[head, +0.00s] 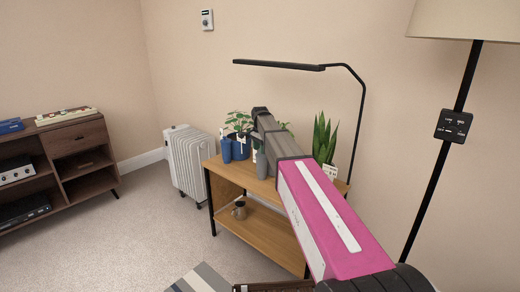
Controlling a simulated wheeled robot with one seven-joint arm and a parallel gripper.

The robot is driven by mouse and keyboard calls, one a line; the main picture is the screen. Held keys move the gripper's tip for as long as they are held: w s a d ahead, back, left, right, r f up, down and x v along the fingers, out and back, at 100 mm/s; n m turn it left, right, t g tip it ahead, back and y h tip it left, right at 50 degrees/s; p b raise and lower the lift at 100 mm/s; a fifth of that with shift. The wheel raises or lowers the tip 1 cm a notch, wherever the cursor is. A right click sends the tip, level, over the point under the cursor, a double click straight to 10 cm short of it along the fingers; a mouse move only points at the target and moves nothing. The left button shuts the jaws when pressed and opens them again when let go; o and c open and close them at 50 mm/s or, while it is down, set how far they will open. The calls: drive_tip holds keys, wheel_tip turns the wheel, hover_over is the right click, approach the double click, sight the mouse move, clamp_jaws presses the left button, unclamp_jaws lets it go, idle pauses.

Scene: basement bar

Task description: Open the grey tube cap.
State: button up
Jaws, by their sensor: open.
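A small grey upright object (261,163), perhaps the grey tube, stands on the wooden table and is partly covered by my arm. Its cap cannot be made out. My arm reaches from the lower right over the table. My gripper (260,112) is at its dark far end, small and seen from behind, above the grey object in the picture. It is open. Its fingers are not clear, and I cannot tell how far it is from the grey object.
Blue containers (226,150) and a potted plant (239,122) stand left of my arm on the table (229,174). A snake plant (324,138) stands right. A black lamp (280,65) arches above. A mug (239,210) sits on the lower shelf. A white heater (188,160) stands left.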

clamp_jaws()
drive_tip(key=shift+s+d+r+t+y, duration=0.25)
drive_tip(key=shift+s+r+t+y, duration=0.1)
drive_tip(key=shift+t+y, duration=0.2)
drive_tip(key=shift+s+d+r+t+y, duration=0.2)
drive_tip(key=shift+s+d+t+y, duration=0.1)
drive_tip(key=shift+t+y, duration=0.25)
drive_tip(key=shift+s+d+r+t+y, duration=0.2)
drive_tip(key=shift+s+d+t+y, duration=0.1)
drive_tip(key=shift+t+y, duration=0.3)
drive_tip(key=shift+s+d+r+t+y, duration=0.2)
drive_tip(key=shift+s+d+t+y, duration=0.1)
drive_tip(key=shift+t+y, duration=0.3)
drive_tip(key=shift+s+d+f+t+y, duration=0.1)
drive_tip(key=shift+s+d+t+y, duration=0.35)
drive_tip(key=shift+t+y, duration=0.5)
drive_tip(key=shift+s+d+t+y, duration=0.4)
drive_tip(key=shift+t+y, duration=0.6)
drive_tip(key=shift+s+d+f+t+y, duration=0.1)
drive_tip(key=shift+s+d+t+y, duration=0.35)
drive_tip(key=shift+t+y, duration=0.5)
